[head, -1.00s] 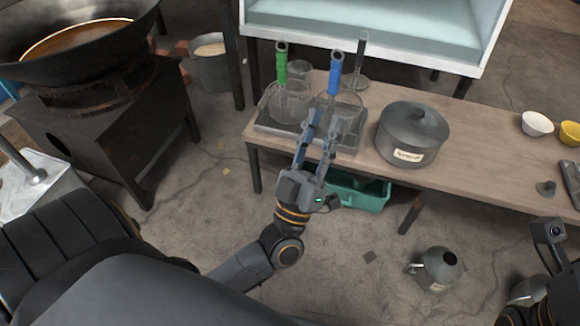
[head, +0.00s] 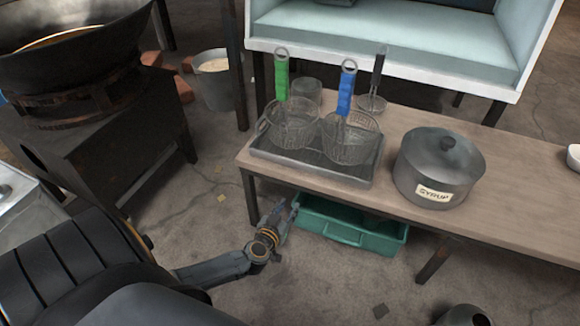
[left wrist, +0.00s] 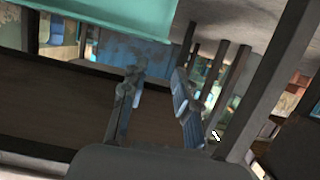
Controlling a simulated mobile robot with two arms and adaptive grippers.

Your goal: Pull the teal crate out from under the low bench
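The teal crate (head: 352,233) sits on the floor under the low bench (head: 520,190), its long front wall showing past the bench's front edge. Its inside is dark and partly hidden by the bench top. My left gripper (head: 287,210) is low, just left of the crate's left end; I cannot tell whether it touches it. In the left wrist view, the two fingers of my left gripper (left wrist: 157,82) are apart with nothing between them. A teal surface, likely the crate (left wrist: 110,18), fills the top left there. My right gripper is out of view.
On the bench stand a tray (head: 310,172) with two wire baskets, one green-handled and one blue-handled, and a grey lidded syrup pot (head: 440,165). Bench legs (head: 436,262) flank the crate. A grey can (head: 465,316) stands on the floor at front. Floor before the crate is mostly clear.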

